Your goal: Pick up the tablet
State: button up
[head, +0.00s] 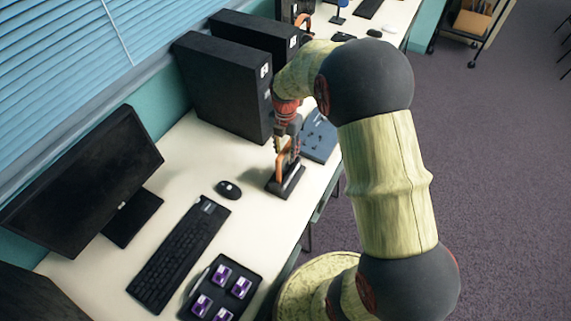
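A small dark flat thing (291,187), which may be the tablet, is on the white desk near its right edge. I cannot tell for sure what it is. My gripper (284,174) points down right at it, with orange and dark finger parts. The fingertips overlap the dark thing in the picture, and I cannot tell whether they touch it or hold it. The finger gap is too small to make out.
A blue-grey flat board (319,137) with small dark pieces lies just behind my gripper. Tall black cases (222,88) stand behind left. A mouse (229,190), keyboard (178,255), monitor (85,180) and black tray (254,262) with purple pieces are nearer. Some desk is bare between.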

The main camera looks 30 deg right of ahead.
aim_at(286, 162)
jog(key=f+b, duration=0.2)
jog(key=f, duration=0.4)
jog(key=shift+s+f, duration=0.1)
jog(key=shift+s, duration=0.1)
jog(key=shift+c, duration=1.1)
grip_shut()
